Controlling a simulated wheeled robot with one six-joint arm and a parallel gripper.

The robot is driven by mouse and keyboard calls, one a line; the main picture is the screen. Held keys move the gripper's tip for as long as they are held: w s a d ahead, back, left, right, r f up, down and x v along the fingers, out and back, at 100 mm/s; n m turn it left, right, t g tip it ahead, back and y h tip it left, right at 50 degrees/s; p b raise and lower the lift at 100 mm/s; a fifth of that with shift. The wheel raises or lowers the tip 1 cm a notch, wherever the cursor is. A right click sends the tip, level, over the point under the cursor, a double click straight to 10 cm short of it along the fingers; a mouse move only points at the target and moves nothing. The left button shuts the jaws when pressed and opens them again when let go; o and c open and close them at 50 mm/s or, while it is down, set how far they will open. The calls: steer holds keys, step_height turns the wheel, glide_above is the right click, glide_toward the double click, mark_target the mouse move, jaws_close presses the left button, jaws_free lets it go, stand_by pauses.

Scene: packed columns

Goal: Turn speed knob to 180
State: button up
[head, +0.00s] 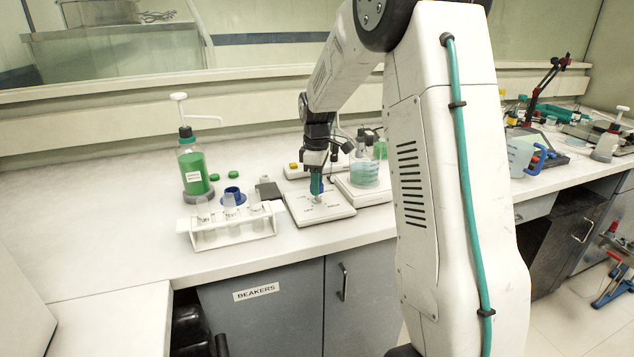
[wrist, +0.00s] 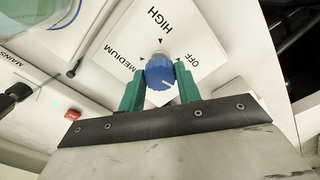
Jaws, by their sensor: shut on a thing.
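The speed knob (wrist: 159,70) is blue with a white mark that shows toward its lower right in the wrist view. It sits on a white panel (wrist: 133,30) printed with OFF, MEDIUM and HIGH and small black triangles; I see no 180 there. My gripper (wrist: 160,80) has its two green fingers on either side of the knob, shut on it. In the head view my gripper (head: 317,187) points down at the flat white device (head: 330,211) near the counter's front edge. The knob is mostly hidden by the fingers there.
A flask of teal liquid (head: 364,174) stands on another white device just right of my gripper. A white tube rack (head: 232,232) is to the left, with a green-filled pump bottle (head: 193,170) behind it. The far left counter is clear.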

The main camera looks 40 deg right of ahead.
steer(key=m, duration=1.1)
steer(key=shift+w+r, duration=0.1)
steer(key=m, duration=0.3)
steer(key=shift+m, duration=0.3)
steer(key=m, duration=0.3)
steer(key=shift+m, duration=0.3)
steer(key=m, duration=0.3)
steer(key=shift+m, duration=0.4)
steer(key=m, duration=0.4)
steer(key=shift+m, duration=1.7)
